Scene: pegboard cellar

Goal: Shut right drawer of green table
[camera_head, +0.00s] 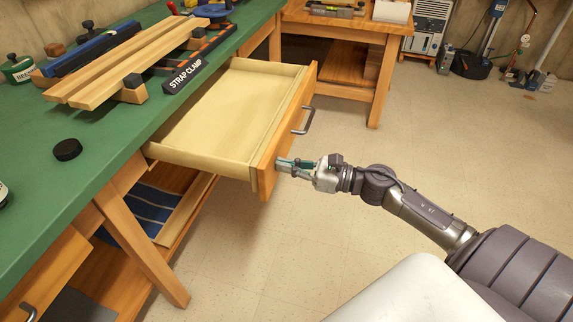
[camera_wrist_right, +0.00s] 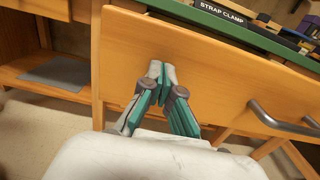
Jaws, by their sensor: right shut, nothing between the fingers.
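The right drawer (camera_head: 225,115) of the green table (camera_head: 110,135) is pulled far out and looks empty inside. Its wooden front (camera_wrist_right: 200,65) fills much of the right wrist view. A grey bar handle (camera_head: 303,120) is on that front, and it also shows at the right of the wrist view (camera_wrist_right: 285,122). My right gripper (camera_head: 280,163) is shut and empty. Its fingertips are at the lower near part of the drawer front, off to the side of the handle. They look touching or nearly so; I cannot tell which. My left gripper is out of view.
Wooden boards (camera_head: 125,65) and a strap clamp box (camera_head: 198,66) lie on the green top, with a black puck (camera_head: 67,149) nearby. Another wooden table (camera_head: 345,60) stands behind. The floor (camera_head: 440,130) to the right is mostly clear.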

